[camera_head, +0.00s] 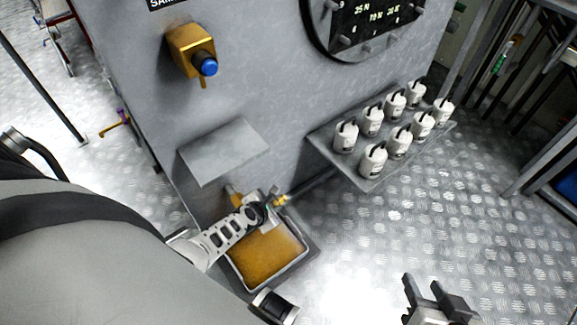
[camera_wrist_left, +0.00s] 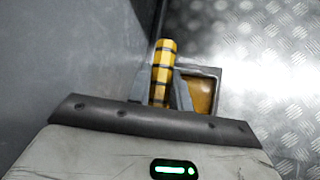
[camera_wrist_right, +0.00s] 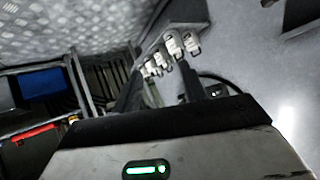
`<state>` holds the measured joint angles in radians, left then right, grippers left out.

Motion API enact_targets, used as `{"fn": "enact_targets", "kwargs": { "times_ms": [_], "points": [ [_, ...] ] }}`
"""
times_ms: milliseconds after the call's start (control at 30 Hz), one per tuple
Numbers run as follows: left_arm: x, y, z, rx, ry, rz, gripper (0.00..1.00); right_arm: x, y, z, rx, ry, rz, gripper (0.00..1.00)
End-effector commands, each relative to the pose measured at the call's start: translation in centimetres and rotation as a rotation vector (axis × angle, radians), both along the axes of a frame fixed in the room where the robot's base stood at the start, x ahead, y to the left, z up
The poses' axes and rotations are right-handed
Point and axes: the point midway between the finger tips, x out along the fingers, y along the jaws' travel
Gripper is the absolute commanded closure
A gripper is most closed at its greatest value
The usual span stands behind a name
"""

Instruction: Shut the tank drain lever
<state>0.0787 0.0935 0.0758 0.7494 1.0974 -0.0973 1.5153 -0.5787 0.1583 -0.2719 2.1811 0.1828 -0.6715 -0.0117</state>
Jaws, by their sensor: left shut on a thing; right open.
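The tank drain lever has a yellow handle with dark bands (camera_head: 283,200), low on the front of the grey tank (camera_head: 262,90). My left gripper (camera_head: 270,208) is shut on this handle. In the left wrist view the striped handle (camera_wrist_left: 162,68) stands between the two fingers of my left gripper (camera_wrist_left: 165,92). A brass drain fitting (camera_head: 234,196) shows just left of the gripper; the gripper hides much of the joint between it and the lever. My right gripper (camera_head: 437,300) is open and empty, low at the right above the floor.
A tray of amber liquid (camera_head: 303,262) sits on the floor under my left gripper. A shelf (camera_head: 330,140) with several white bottles juts from the tank. A yellow valve with a blue knob (camera_head: 205,64) is higher up. The chequered floor at the right is clear.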

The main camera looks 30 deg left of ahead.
Motion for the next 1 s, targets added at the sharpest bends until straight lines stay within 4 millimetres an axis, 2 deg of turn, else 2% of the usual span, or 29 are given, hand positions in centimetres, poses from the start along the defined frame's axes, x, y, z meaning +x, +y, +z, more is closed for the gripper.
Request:
{"fn": "enact_targets", "kwargs": {
  "times_ms": [300, 333, 400, 767, 867, 1000],
  "points": [
    [-0.1, 0.3, -0.1, 0.007, 0.005, 0.003, 1.0, 0.0, -0.1, -0.1, -0.002, 0.004, -0.001, 0.58],
    [-0.1, 0.3, -0.1, 0.007, 0.005, 0.002, 0.74, 0.0, -0.1, -0.1, -0.002, 0.004, -0.001, 0.58],
    [-0.1, 0.2, -0.1, 0.007, 0.006, 0.001, 0.58, -0.1, -0.1, -0.1, -0.002, 0.004, -0.001, 0.58],
    [-0.3, 0.0, 0.3, 0.003, 0.005, -0.001, 0.58, 0.0, -0.1, 0.4, -0.002, 0.001, -0.002, 0.58],
    [-1.0, 0.0, 1.1, 0.002, 0.006, 0.0, 0.58, 0.1, -0.2, 1.6, -0.005, -0.015, -0.007, 0.58],
    [-2.5, -0.1, 2.9, 0.003, 0.007, 0.001, 0.58, -0.5, -1.2, 5.3, -0.004, -0.076, -0.044, 0.58]
  ]
}}
